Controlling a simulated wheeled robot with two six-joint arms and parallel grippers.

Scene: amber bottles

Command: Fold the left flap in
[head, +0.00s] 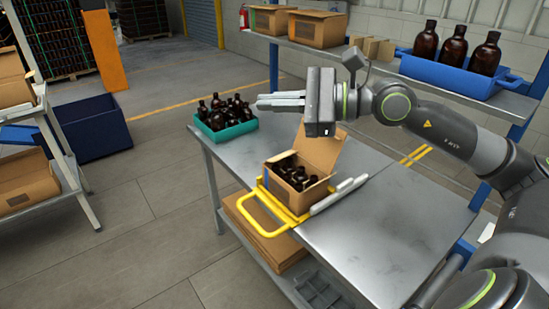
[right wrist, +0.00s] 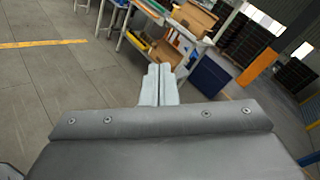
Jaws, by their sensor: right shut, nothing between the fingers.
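An open cardboard box (head: 291,203) full of dark bottles (head: 296,176) stands on the metal table (head: 372,232), in a yellow frame (head: 264,211) with a looped handle. One large flap (head: 319,148) stands up at its back right. Smaller flap edges show around the opening; I cannot tell clearly which is the left flap or how far it is folded. My right gripper (head: 261,102) is above and behind the box, apart from it, fingers pointing left. Its fingers are together and empty, also in the right wrist view (right wrist: 160,68). My left gripper is not in view.
A teal tray (head: 226,133) of bottles sits at the table's far left corner, near my right fingertips. Pale bars (head: 339,194) lie right of the box. A shelf behind holds a blue tray (head: 462,77) with bottles and cartons (head: 317,29). The table's right part is bare.

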